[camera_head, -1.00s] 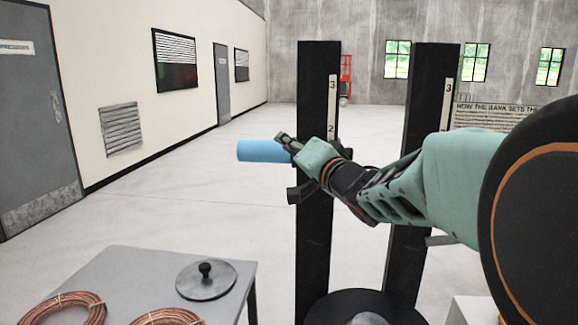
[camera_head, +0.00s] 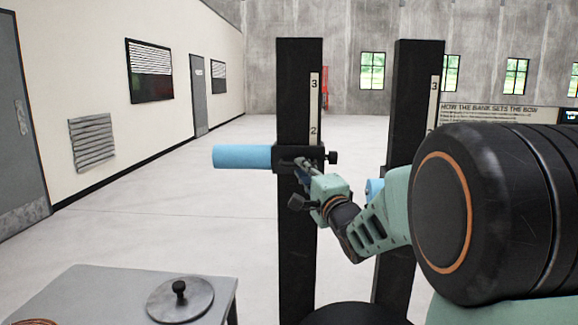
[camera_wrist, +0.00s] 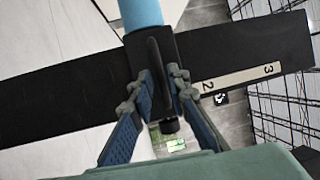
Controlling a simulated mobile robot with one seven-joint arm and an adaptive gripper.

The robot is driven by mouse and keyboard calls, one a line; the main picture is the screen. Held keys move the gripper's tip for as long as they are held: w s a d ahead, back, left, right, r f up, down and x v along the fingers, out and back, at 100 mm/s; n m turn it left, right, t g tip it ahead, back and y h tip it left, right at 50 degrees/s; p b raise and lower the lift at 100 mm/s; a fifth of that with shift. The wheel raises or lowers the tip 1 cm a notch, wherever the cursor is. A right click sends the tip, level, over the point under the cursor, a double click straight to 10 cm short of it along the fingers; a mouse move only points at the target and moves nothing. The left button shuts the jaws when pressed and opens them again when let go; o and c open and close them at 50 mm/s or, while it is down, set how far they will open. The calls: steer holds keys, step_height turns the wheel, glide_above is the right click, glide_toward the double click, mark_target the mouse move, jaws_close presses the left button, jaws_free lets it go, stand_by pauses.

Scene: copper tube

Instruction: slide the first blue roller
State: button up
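A blue roller (camera_head: 242,157) sticks out level to the left from a black clamp block (camera_head: 289,158) on the left black post (camera_head: 299,80). The block sits just below the "2" mark. My gripper (camera_head: 303,166) is in front of the post, at the block's lower right. In the wrist view, its fingertips (camera_wrist: 158,76) lie on either side of a black lever on the block, and the blue roller (camera_wrist: 141,14) shows beyond them. Whether the fingers press on the lever is unclear. A second blue roller (camera_head: 374,189) is mostly hidden by my arm at the right post.
The right black post (camera_head: 418,85) stands behind my arm. A black knob (camera_head: 332,157) projects right from the clamp block. A grey table (camera_head: 90,295) with a round knobbed lid (camera_head: 180,300) is at lower left. The floor left of the roller is clear.

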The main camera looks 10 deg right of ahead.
steer(key=shift+x, duration=1.7)
steer(key=shift+c, duration=0.7)
jaws_close()
